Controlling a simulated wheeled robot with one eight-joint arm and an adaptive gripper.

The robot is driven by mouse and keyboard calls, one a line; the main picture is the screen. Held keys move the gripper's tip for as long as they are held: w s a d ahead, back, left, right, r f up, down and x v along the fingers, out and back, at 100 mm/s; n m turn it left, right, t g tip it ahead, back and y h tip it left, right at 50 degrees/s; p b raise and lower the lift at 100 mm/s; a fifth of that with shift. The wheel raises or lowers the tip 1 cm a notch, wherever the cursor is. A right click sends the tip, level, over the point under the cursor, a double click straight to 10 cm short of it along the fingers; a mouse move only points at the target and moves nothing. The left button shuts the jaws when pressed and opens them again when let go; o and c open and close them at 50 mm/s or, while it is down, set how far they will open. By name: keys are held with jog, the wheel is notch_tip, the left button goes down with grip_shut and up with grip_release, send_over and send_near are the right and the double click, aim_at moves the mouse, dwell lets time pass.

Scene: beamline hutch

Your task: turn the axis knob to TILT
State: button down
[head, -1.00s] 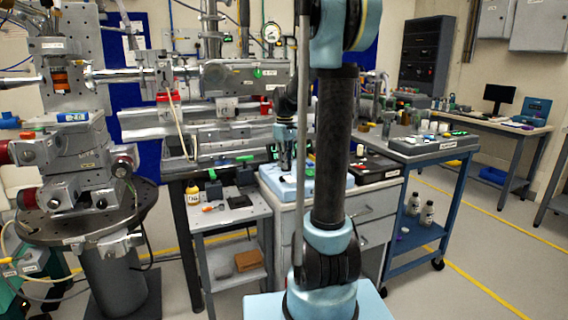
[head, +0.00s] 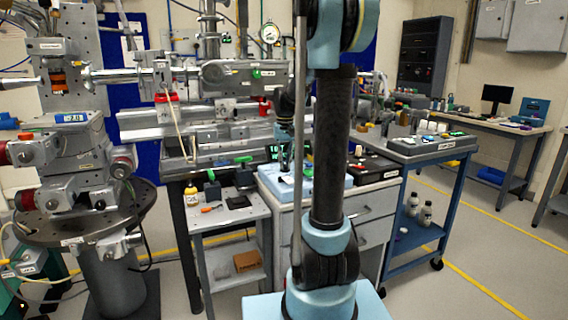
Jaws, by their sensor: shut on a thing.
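My gripper (head: 284,160) hangs above the light-blue mat on the white drawer cabinet, partly hidden behind my own arm. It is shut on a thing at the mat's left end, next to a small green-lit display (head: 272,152). The thing between the fingers is small and mostly hidden; the axis knob and its TILT mark cannot be made out.
A dark labelled box (head: 375,170) sits on the cabinet to the right. A grey cart (head: 230,215) with small items stands to the left. A blue cart (head: 425,195) stands to the right. The floor on the far right is clear.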

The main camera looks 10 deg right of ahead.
jog(key=shift+w, duration=0.1)
dwell(0.3)
jog(key=c, duration=1.6)
grip_release()
jog(key=shift+c, duration=0.2)
notch_tip(320, 180, up, 12)
jog(key=shift+f, duration=0.1)
